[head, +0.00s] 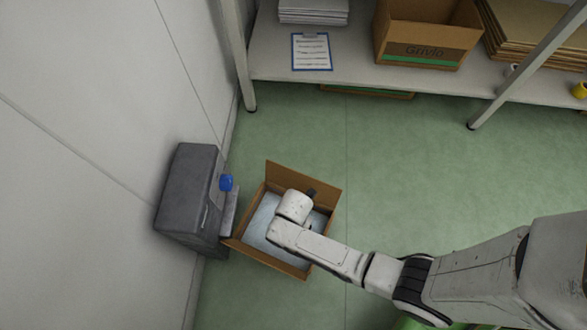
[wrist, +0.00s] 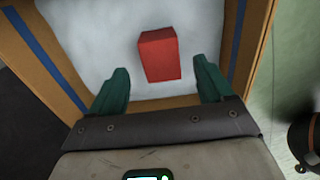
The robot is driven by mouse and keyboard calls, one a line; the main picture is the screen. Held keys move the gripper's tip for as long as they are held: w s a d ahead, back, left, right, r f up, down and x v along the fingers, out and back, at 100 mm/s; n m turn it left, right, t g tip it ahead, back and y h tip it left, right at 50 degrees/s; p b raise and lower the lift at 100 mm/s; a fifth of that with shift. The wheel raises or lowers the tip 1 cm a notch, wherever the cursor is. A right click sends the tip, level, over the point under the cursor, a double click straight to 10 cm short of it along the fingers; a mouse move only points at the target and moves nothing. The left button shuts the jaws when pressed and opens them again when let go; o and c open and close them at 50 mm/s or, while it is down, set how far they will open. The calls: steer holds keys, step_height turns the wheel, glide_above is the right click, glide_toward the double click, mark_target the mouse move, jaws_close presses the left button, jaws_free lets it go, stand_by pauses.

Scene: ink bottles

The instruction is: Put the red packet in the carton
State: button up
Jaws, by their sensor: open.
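The open brown carton (head: 263,263) stands on the floor with its flaps up and a pale lining inside. My arm reaches over it and hides part of its inside in the head view. In the wrist view, the carton wall (wrist: 47,52) shows blue stripes. The red packet (wrist: 160,54) appears there inside the carton, over the pale lining (wrist: 95,35). My gripper (wrist: 160,66) is open, with one green finger on each side of the packet and a gap at both sides. The packet is hidden in the head view.
A dark grey box-shaped unit (head: 187,190) with a blue piece (head: 226,183) stands against the wall, close to the carton's left. A shelf (head: 350,65) at the back holds another carton (head: 425,30) and a clipboard (head: 312,52). Green floor (head: 400,150) between is clear.

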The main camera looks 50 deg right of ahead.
steer(key=shift+r+p, duration=0.5)
steer(key=shift+r, duration=0.9)
steer(key=shift+d+r+m, duration=0.1)
steer(key=shift+r+m, duration=0.25)
steer(key=shift+m, duration=0.05)
steer(key=s+d+r+m, duration=0.2)
steer(key=r+m, duration=0.5)
steer(key=s+d+r+m, duration=0.2)
steer(key=s+r+m, duration=0.1)
steer(key=r+m, duration=0.4)
steer(key=s+d+r+m, duration=0.3)
steer(key=r+m, duration=0.4)
steer(key=r, duration=0.2)
steer(key=shift+s+t, duration=0.2)
steer(key=shift+t, duration=0.2)
steer(key=shift+r, duration=0.1)
